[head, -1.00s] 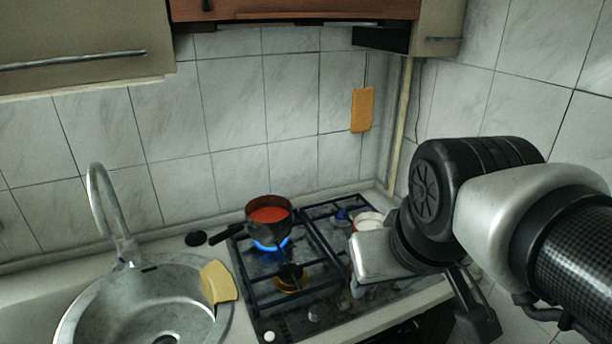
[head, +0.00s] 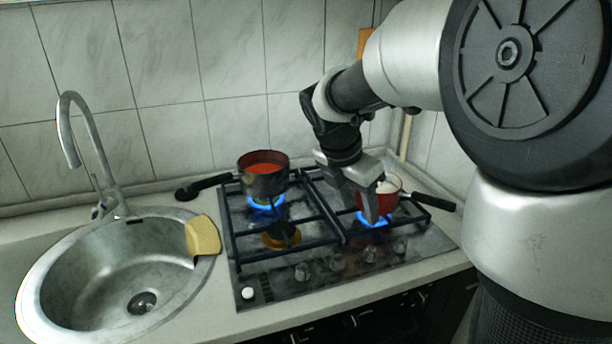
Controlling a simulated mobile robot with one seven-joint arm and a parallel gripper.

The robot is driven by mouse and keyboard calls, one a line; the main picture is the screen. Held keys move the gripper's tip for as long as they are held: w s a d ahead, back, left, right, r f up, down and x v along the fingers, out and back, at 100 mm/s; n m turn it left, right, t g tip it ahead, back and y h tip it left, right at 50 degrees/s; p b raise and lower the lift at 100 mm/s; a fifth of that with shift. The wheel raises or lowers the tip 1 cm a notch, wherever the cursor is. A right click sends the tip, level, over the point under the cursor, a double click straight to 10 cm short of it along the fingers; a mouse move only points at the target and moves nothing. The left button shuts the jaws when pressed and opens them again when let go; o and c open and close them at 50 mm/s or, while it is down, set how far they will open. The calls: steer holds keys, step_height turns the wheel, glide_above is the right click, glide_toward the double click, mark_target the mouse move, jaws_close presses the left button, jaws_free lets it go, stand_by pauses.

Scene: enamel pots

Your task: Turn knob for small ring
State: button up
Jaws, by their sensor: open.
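A blue flame (head: 266,204) burns under the dark pot at the back left. Another blue flame (head: 375,220) burns under the red pot at the right. The front-left burner (head: 281,236) shows no flame. My gripper (head: 372,205) is open and empty, pointing down in front of the red pot, above and behind the right-hand knobs. One finger partly hides the red pot. Contact with the pot cannot be told.
The dark pot (head: 264,181) holds red liquid; its handle points left. The red pot (head: 400,204) has pale contents and a black handle pointing right. A yellow cloth or sponge (head: 203,236) lies on the rim of the steel sink (head: 95,270). The hob's front edge is clear.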

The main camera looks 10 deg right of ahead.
mark_target(370, 249)
steer(key=b+x, duration=0.4)
steer(key=x, duration=1.3)
steer(key=shift+w+d+f, duration=0.2)
steer(key=shift+f, duration=0.05)
steer(key=shift+c, duration=0.5)
steer(key=c, duration=1)
steer(key=shift+o, duration=0.2)
